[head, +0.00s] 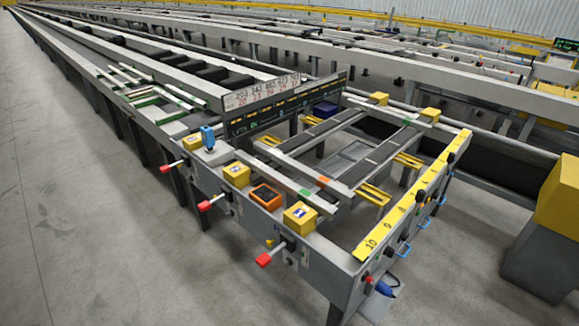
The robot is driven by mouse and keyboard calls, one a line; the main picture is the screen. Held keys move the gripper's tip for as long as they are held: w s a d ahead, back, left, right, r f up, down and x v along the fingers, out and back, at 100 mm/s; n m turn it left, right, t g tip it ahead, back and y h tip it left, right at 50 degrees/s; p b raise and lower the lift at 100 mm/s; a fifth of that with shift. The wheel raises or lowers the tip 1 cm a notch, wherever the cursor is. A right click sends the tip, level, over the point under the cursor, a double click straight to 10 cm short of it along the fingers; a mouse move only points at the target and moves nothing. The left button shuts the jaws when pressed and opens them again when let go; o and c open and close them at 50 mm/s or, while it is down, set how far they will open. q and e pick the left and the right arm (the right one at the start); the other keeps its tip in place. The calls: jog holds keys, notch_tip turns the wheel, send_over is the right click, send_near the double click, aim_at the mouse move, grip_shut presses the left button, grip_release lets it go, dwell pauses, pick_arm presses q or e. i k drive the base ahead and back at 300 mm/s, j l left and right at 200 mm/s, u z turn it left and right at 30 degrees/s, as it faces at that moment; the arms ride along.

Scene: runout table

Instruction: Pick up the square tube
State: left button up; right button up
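Several long grey bars lie on the runout table, and I cannot tell for sure which one is the square tube. A light grey bar with a green mark (273,174) lies along the near bay of the table frame. Beside it is a bar with an orange mark (308,170). More short pale bars, some with green parts (172,97), lie on the table farther back at the left. Neither of my grippers is in view.
The near frame carries yellow blocks (236,175), an orange-rimmed device (266,196), a blue item (208,137) and red-tipped handles (264,260). A numbered yellow scale (414,196) edges the right side. A number board (285,103) stands across the table. Floor (90,220) at left is clear.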

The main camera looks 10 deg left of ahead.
aim_at(323, 207)
jog(key=i+j+u, duration=0.45)
jog(key=i+u, duration=0.65)
jog(key=i, duration=0.15)
